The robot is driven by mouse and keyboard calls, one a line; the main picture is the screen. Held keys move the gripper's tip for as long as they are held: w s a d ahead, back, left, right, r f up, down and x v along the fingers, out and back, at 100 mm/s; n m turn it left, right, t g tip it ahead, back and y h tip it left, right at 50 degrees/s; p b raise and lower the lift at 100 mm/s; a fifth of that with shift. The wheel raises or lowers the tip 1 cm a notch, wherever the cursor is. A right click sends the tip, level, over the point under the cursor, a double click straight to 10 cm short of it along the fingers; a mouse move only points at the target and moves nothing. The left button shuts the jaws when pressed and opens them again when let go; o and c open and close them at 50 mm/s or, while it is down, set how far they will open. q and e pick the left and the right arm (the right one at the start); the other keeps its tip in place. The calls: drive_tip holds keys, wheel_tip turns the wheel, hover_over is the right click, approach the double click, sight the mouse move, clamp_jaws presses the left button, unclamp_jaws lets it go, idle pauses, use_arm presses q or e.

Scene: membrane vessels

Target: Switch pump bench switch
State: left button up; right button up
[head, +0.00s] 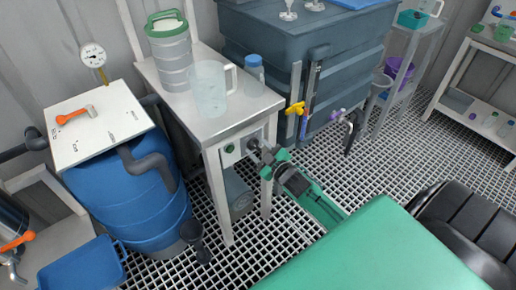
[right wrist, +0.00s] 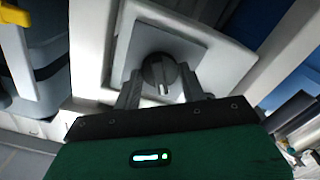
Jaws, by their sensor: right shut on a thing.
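The pump bench switch shows in the right wrist view as a round dark knob (right wrist: 158,70) with a pale mark, on a square grey plate (right wrist: 185,50) set in a white panel. My right gripper (right wrist: 161,88) has a finger on each side of this knob and is shut on it. In the head view my right gripper (head: 262,154) reaches the front panel of the pump bench (head: 232,128), and its fingers mostly hide the switch. A green round button (head: 229,148) is on the panel left of it. My left gripper is not in view.
A clear jug (head: 209,90), a stacked vessel with a green rim (head: 170,55) and a blue-capped bottle (head: 254,72) stand on the bench. A blue drum (head: 130,190) is at left. A dark tank (head: 275,50) with a yellow valve handle (head: 295,108) is behind.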

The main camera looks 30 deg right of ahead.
drive_tip(key=o, duration=1)
drive_tip(key=shift+c, duration=0.2)
drive_tip(key=shift+s, duration=0.6)
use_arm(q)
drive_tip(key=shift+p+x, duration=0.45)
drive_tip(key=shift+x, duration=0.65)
use_arm(e)
drive_tip(key=s+d, duration=0.1)
drive_tip(key=s, duration=1.1)
drive_tip(key=shift+s, duration=0.25)
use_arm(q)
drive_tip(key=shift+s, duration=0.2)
